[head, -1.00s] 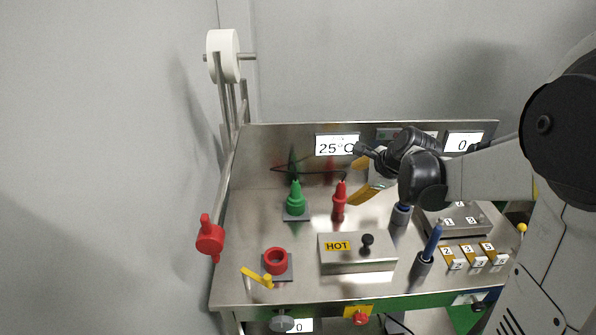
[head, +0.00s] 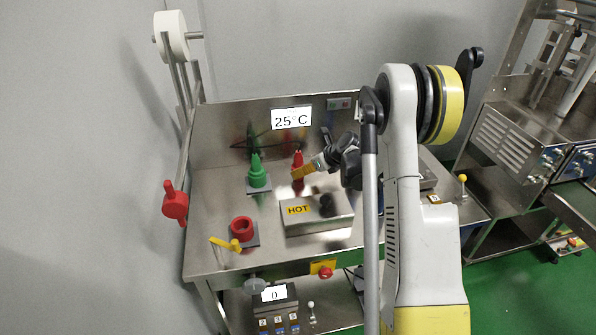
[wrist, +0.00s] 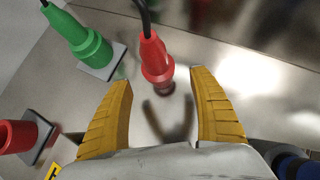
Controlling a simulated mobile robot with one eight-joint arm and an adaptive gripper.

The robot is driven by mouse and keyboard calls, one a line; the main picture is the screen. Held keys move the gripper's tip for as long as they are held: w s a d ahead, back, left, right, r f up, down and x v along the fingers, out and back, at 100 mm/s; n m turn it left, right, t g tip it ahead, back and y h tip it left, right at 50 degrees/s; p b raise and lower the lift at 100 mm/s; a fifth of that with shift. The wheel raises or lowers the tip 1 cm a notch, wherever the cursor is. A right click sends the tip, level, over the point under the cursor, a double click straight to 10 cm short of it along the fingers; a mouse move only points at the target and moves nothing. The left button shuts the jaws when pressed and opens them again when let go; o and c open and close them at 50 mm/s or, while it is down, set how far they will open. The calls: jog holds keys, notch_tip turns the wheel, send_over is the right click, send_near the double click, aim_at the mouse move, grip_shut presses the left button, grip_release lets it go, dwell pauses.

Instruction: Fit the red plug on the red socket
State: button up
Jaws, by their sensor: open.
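The red plug (head: 298,160) stands upright on the steel table with a black cable from its top. It also shows in the wrist view (wrist: 154,57), where it lies ahead of and partly between the yellow fingertips. My gripper (head: 303,172) is open and empty, close to the plug's right side; its two fingers (wrist: 161,80) are spread wide in the wrist view. The red socket (head: 241,227), a round red ring on a dark square plate, sits at the table's front left, also at the wrist view's left edge (wrist: 17,136).
A green plug (head: 257,172) stands on its plate left of the red plug. The steel HOT box (head: 318,222) is in front of my gripper. A yellow lever (head: 224,244) is beside the red socket. My arm hides the table's right part.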

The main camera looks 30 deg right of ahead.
jog(key=b+x, duration=0.2)
jog(key=x, duration=0.3)
jog(key=shift+a+r, duration=0.1)
jog(key=shift+r, duration=0.15)
jog(key=shift+c, duration=0.9)
jog(key=c, duration=1.2)
jog(key=shift+c, duration=0.3)
